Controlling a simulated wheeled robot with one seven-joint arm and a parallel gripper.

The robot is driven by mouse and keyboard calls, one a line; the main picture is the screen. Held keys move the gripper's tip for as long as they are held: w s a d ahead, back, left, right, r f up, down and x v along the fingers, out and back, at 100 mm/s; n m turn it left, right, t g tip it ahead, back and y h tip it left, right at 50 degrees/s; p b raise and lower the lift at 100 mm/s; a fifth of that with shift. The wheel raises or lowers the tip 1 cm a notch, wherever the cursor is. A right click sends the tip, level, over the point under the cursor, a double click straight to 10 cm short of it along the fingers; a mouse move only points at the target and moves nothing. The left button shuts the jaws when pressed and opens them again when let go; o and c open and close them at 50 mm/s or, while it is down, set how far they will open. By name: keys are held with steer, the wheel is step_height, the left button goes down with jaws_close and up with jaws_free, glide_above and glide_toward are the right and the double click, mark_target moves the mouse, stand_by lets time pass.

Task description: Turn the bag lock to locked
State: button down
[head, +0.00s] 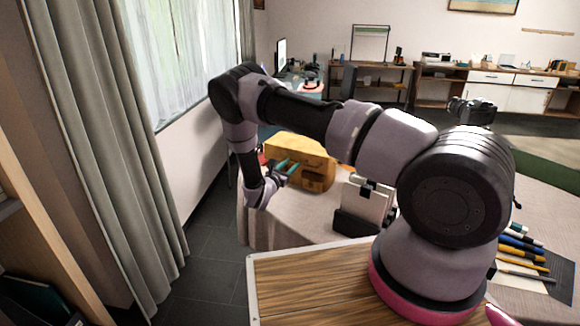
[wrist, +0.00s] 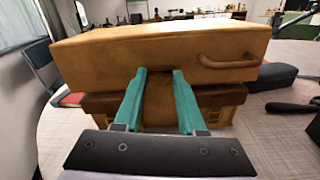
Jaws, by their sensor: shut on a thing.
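The bag (head: 310,154) is a boxy yellow-brown case on the cloth-covered table in the head view. It fills the upper middle of the wrist view (wrist: 110,47), with a brown curved handle (wrist: 228,63) on its right side. My gripper (head: 289,167) reaches the near face of the bag. In the wrist view its two teal fingers (wrist: 159,73) touch the lower front edge of the bag, a small gap between their tips. They are shut on the bag lock, which is too small and covered to make out, so its turn position cannot be told.
The white-clothed table (head: 290,226) holds a dark stand with a pale panel (head: 366,203) right of the bag. Pens (head: 522,252) lie at the far right. A curtain (head: 105,130) hangs at the left. The floor between curtain and table is clear.

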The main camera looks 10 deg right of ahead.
steer(key=m, duration=1.1)
steer(key=shift+f+m, duration=0.1)
steer(key=shift+m, duration=0.2)
steer(key=shift+s+d+f+m, duration=0.1)
steer(key=shift+m, duration=2.2)
steer(key=shift+c, duration=2.4)
jaws_free()
steer(key=v, duration=1.1)
